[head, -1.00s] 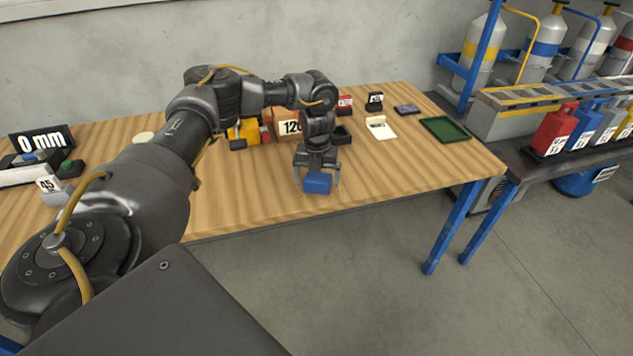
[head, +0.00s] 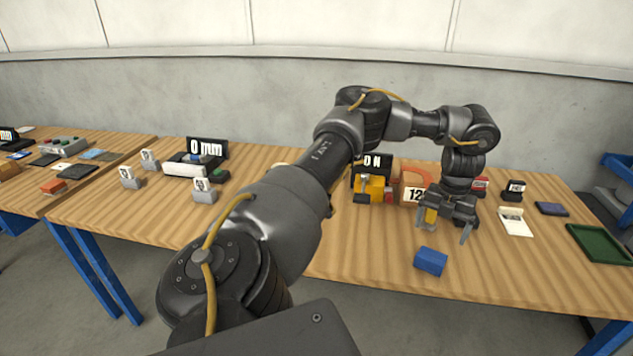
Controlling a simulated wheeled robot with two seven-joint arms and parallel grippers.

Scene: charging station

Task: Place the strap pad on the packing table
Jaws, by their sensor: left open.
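A small blue block (head: 430,261), which may be the strap pad, sits near the front edge of the wooden table (head: 520,262). I cannot tell which table is the packing table. My left gripper (head: 444,236) is open, with its fingers spread and pointing down. It is just behind and above the block in the head view, apart from it, and holds nothing. My right gripper is not in view.
Yellow device (head: 372,190), orange block (head: 412,188), white card (head: 514,222) and green tray (head: 603,243) stand around the gripper. Grey blocks (head: 204,190) and a 0 mm display (head: 207,149) stand left. Another cluttered table (head: 20,200) adjoins at far left. Front-centre wood is clear.

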